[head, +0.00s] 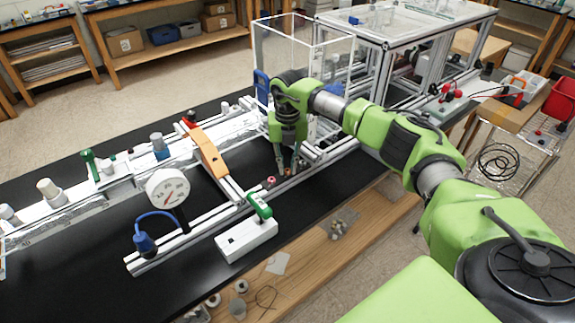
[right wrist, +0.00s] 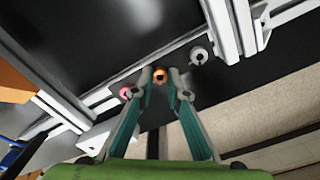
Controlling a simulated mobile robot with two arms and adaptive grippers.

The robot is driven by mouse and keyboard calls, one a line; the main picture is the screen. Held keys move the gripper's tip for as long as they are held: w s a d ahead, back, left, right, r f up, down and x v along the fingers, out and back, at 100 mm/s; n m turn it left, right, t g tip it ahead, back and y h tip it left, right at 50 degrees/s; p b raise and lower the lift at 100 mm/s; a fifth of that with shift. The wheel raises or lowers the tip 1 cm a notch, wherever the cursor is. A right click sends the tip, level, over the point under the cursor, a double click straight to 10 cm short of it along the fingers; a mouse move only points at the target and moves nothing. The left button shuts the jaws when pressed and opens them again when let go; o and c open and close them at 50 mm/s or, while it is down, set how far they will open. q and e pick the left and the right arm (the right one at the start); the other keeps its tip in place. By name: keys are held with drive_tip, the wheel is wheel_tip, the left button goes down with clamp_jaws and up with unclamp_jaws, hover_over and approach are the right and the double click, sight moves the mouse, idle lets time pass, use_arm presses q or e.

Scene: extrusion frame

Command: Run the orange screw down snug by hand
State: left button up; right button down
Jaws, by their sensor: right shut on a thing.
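The orange screw (right wrist: 160,75) shows in the right wrist view as a small orange head with a dark centre, between my fingertips. My right gripper (head: 287,170) points down at the aluminium extrusion frame (head: 205,223) in the head view. In the right wrist view my right gripper (right wrist: 160,80) is shut on the orange screw, with one finger on each side. The fingers hide the screw in the head view, and its shank and depth cannot be seen. A pink screw (right wrist: 125,92) sits left of it and a grey one (right wrist: 198,55) right. My left gripper is not in view.
A dial gauge (head: 168,188), an orange bracket (head: 208,150) and a white box with a green lever (head: 246,240) stand left of my gripper. A clear enclosure (head: 300,45) rises behind it. The black tabletop (head: 100,250) is bare at front left.

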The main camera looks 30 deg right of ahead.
sight(288, 172)
drive_tip(key=shift+w+r, duration=0.1)
drive_tip(key=shift+r, duration=0.05)
drive_tip(key=c, duration=2)
unclamp_jaws()
drive_tip(key=shift+o, duration=0.2)
wheel_tip(288, 172, up, 12)
